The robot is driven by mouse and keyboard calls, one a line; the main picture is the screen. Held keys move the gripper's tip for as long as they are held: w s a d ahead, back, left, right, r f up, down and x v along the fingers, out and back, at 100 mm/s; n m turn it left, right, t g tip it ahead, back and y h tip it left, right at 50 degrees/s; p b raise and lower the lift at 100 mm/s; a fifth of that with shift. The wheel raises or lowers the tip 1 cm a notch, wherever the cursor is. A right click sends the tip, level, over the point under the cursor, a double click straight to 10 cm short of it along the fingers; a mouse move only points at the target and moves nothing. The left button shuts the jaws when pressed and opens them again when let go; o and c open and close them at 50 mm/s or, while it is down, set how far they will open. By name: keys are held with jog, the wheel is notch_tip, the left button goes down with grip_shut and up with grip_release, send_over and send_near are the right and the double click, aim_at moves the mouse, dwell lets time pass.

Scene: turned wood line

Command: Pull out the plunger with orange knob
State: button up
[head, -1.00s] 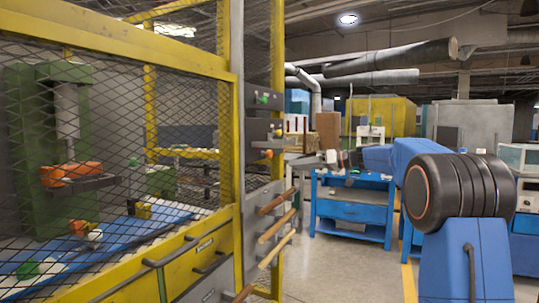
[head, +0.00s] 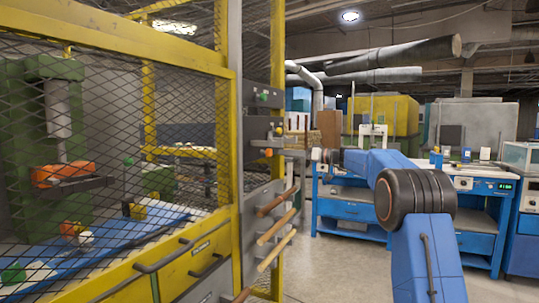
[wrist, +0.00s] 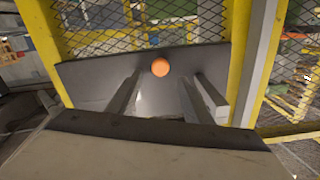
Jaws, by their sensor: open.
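The orange knob (wrist: 160,67) shows in the wrist view on a dark grey plate (wrist: 90,82), near the plate's upper edge. It lies just beyond my gripper (wrist: 162,84), about midway between the two fingers. The fingers are apart, and nothing is held. In the head view an orange knob (head: 268,152) sits low on the yellow post's panel, with my gripper (head: 290,153) close to its right. The plunger's shaft behind the knob is hidden.
A second orange-toned knob (head: 279,131) and a green knob (head: 263,96) sit higher on the panel. Several wooden handles (head: 276,226) stick out below. Yellow-framed mesh (head: 120,90) fills the left. A blue workbench (head: 350,208) stands behind my arm.

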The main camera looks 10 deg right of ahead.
aim_at(271, 153)
jog(key=x, duration=0.9)
